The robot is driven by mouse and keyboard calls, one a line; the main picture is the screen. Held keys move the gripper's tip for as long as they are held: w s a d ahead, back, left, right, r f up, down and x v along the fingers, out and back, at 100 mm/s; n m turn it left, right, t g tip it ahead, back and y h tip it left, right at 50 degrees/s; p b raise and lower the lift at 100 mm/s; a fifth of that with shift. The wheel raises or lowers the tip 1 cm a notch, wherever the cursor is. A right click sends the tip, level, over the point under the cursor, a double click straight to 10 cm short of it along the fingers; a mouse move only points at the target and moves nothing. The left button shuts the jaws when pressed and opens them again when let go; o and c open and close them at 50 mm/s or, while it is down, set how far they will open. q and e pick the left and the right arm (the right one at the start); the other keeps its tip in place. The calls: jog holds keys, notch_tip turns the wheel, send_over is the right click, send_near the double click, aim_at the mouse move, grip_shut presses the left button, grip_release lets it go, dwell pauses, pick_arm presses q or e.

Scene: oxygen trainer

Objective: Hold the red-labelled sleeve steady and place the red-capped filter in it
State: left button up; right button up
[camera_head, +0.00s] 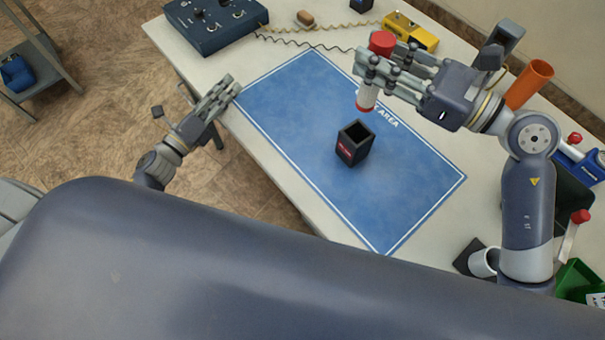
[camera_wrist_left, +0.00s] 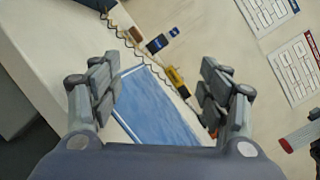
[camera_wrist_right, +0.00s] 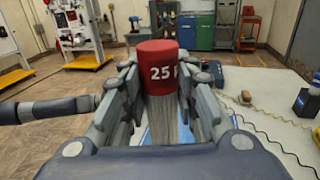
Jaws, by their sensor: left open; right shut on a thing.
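The red-labelled sleeve (camera_head: 354,144) is a black, open-topped square holder standing upright on the blue mat (camera_head: 290,110). Its red label faces the front. The red-capped filter (camera_head: 366,97) is in my right gripper (camera_head: 366,78), held above the mat, behind the sleeve. Its red cap also fills the middle of the right wrist view (camera_wrist_right: 162,66), between the fingers, with part of a white marking reading "25". My left gripper (camera_head: 227,92) is open and empty near the table's left edge, apart from the sleeve. The left wrist view shows its spread fingers (camera_wrist_left: 160,90).
A dark control box (camera_head: 215,22) stands at the back left, with a coiled cord running from it. A yellow device (camera_head: 410,31) is at the back. An orange cup (camera_head: 529,84) and a green bin (camera_head: 578,281) are at the right. The mat around the sleeve is clear.

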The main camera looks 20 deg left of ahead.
aim_at(345, 149)
pick_arm(q)
jog(key=s+d+m+h, duration=0.1)
jog(key=d+m, duration=0.1)
jog(key=d, duration=0.2)
jog(key=s+d+m+g+h, duration=0.1)
jog(key=s+d+m, duration=0.1)
jog(key=d+m, duration=0.1)
jog(key=s+d+f+m+h, duration=0.1)
jog(key=s+d+m, duration=0.1)
jog(key=d, duration=0.2)
jog(key=shift+s+d+m+g+h, duration=0.25)
jog(key=shift+d+m+g+h, duration=0.05)
jog(key=shift+d+m+g, duration=0.1)
jog(key=s+d+m, duration=0.2)
jog(key=s+d, duration=0.1)
jog(key=d, duration=0.1)
jog(key=s+d+m+g+h, duration=0.1)
jog(key=s+d+m, duration=0.1)
jog(key=s+d, duration=0.1)
jog(key=s+d+m, duration=0.1)
jog(key=s+d, duration=0.2)
jog(key=d, duration=0.1)
jog(key=shift+s+d+f+m+g+h, duration=0.25)
jog(key=shift+d+f+m+g+h, duration=0.05)
jog(key=shift+f+m+g+h, duration=0.1)
jog(key=shift+s+d, duration=0.15)
jog(key=shift+d, duration=0.2)
jog(key=x, duration=1.1)
jog(key=shift+w+d, duration=0.25)
jog(key=shift+w, duration=0.05)
